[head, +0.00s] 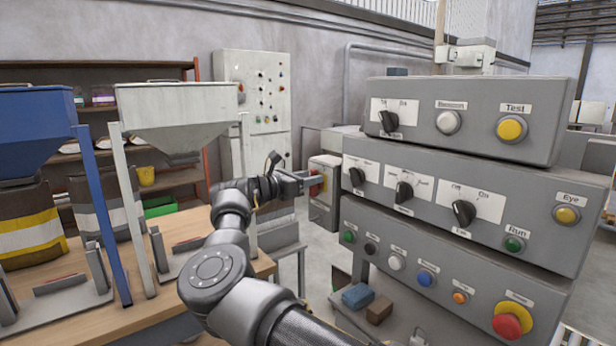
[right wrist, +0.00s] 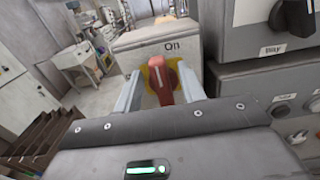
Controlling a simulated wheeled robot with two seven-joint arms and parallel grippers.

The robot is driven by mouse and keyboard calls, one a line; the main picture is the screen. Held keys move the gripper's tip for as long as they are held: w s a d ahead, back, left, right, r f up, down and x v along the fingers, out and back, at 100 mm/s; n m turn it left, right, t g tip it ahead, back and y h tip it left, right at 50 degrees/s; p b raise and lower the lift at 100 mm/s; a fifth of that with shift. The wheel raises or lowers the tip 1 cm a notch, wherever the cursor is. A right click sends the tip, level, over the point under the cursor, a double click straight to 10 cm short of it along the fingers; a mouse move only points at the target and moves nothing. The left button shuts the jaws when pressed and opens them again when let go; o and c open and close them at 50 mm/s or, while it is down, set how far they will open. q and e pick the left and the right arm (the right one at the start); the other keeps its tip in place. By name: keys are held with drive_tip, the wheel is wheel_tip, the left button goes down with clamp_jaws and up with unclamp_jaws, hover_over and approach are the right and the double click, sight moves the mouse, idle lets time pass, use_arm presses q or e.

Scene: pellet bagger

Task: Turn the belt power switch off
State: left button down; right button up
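The belt power switch is a red rotary handle (right wrist: 163,82) on a yellow plate, on the front of a grey box (right wrist: 158,42). An "On" label stands above it in the right wrist view, and the handle lies roughly upright below that label. In the head view the box (head: 324,205) stands left of the button panels, with a bit of red and yellow (head: 317,186) showing past my fingers. My right gripper (head: 305,181) is at the switch. Its fingers (right wrist: 161,92) stand apart, one on each side of the handle, with gaps visible. My left gripper is out of view.
Three stacked grey panels (head: 454,128) with knobs and buttons stand close on the right. A wooden table (head: 185,232) with hopper frames (head: 180,118) is on the left. A grey cabinet (head: 256,90) stands behind. Open floor shows beyond the box in the right wrist view.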

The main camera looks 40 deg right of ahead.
clamp_jaws()
idle(0.3)
